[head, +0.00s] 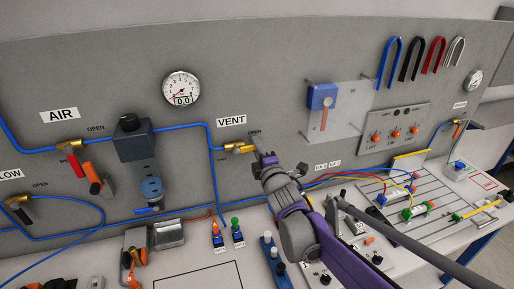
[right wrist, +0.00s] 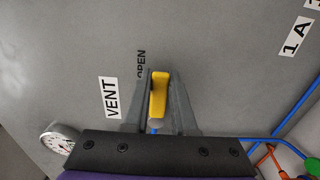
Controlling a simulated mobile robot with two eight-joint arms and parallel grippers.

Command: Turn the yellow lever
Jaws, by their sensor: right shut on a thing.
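The yellow lever (right wrist: 158,95) stands between the two fingers of my right gripper (right wrist: 157,98) in the right wrist view. The fingers are closed on its sides. The printed word OPEN is beside the fingers, and the VENT label (right wrist: 110,97) is to their left. In the head view the lever's brass valve (head: 236,149) sits on the blue pipe line below the VENT label (head: 231,121). My right gripper (head: 262,161) is at the valve's right end and hides part of the lever. My left gripper is in neither view.
A red-handled valve (head: 72,159) under the AIR label and a black-handled valve (head: 18,212) are further left on the panel. A round gauge (head: 181,87) is above. Blue hoses run along the panel. Small fittings, wires and connectors crowd the bench below my right arm.

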